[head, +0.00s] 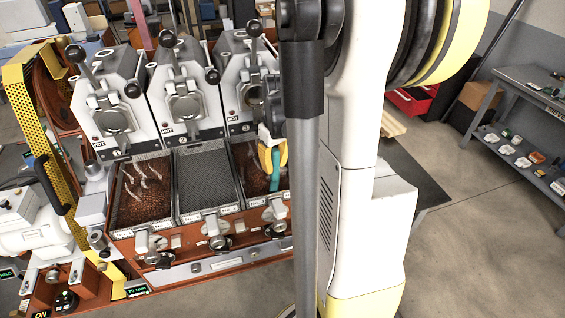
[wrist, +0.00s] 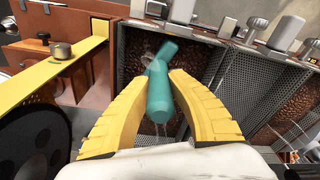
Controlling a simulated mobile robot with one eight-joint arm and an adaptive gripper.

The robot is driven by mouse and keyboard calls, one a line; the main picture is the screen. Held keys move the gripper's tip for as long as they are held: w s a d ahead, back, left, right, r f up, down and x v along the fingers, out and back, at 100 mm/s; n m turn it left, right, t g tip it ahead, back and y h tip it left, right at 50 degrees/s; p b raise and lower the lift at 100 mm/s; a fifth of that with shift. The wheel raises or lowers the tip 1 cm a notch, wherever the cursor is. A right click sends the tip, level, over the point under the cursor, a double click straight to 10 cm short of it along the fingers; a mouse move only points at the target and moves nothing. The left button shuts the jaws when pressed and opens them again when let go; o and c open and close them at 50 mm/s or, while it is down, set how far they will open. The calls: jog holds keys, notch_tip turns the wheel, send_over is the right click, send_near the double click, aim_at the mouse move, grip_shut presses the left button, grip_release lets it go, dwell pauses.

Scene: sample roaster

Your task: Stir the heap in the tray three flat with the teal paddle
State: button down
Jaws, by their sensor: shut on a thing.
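My gripper (head: 268,158) is at tray three (head: 238,160), the rightmost of the roaster's trays, partly hidden behind my arm. Its yellow fingers are shut on the teal paddle (head: 276,176), which points down into the tray. In the wrist view, the paddle (wrist: 160,98) sits between the two fingers (wrist: 160,82) and tilts over the brown beans (wrist: 196,66). Dark beans lie along the tray with a few pale streaks near the paddle. Whether the paddle's tip touches the beans, and how high the heap stands, I cannot tell.
Tray two (head: 205,180) shows bare mesh. Tray one (head: 145,195) holds brown beans with pale streaks. Roaster heads with black-knobbed levers (head: 184,95) stand behind the trays. Knobs (head: 218,242) line the front. A yellow perforated guard (head: 40,140) stands at left.

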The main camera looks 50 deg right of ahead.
jog(key=w+a, duration=0.1)
jog(key=a, duration=0.1)
jog(key=w+a, duration=0.2)
jog(key=a, duration=0.1)
jog(key=shift+w+a, duration=0.2)
jog(key=shift+a, duration=0.15)
jog(key=s+d, duration=0.1)
jog(key=d, duration=0.1)
jog(key=s+d, duration=0.2)
jog(key=d, duration=0.1)
jog(key=s+d+b, duration=0.1)
jog(key=s+d, duration=0.1)
jog(key=d, duration=0.1)
jog(key=shift+s+d, duration=0.1)
jog(key=shift+d, duration=0.15)
jog(key=w+a, duration=0.1)
jog(key=a, duration=0.1)
jog(key=w+a, duration=0.2)
jog(key=a, duration=0.1)
jog(key=w+a, duration=0.2)
jog(key=a, duration=0.1)
jog(key=shift+w+a, duration=0.1)
jog(key=shift+a, duration=0.1)
jog(key=shift+r, duration=0.1)
